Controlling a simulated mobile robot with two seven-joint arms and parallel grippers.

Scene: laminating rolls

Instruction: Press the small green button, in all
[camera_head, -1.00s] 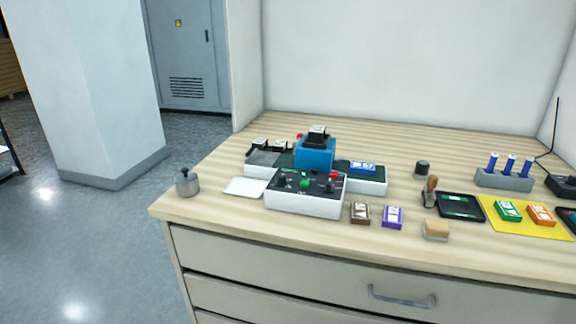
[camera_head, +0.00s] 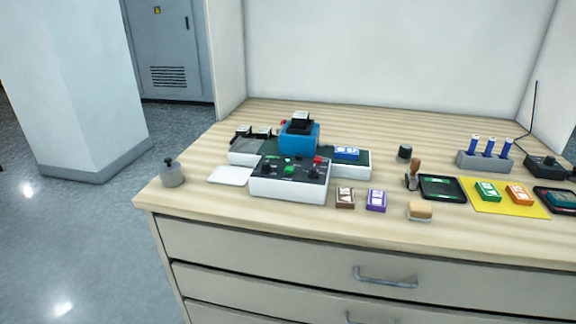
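The small green button (camera_head: 289,169) sits on the dark sloped top of a white control box (camera_head: 288,190), between two black knobs. A red button (camera_head: 319,160) is at the panel's upper right. Behind the box stands a laminating machine with a blue block (camera_head: 299,138) over a white base (camera_head: 360,169). A blue labelled pack (camera_head: 346,153) lies on the right part of that base. Neither of my grippers is in the head view.
A grey pot (camera_head: 172,175) stands near the left table edge, beside a white card (camera_head: 230,175). Brown (camera_head: 345,197) and purple (camera_head: 376,200) packs and a sponge (camera_head: 420,210) lie along the front. A yellow mat (camera_head: 480,203) with green and orange packs is at right.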

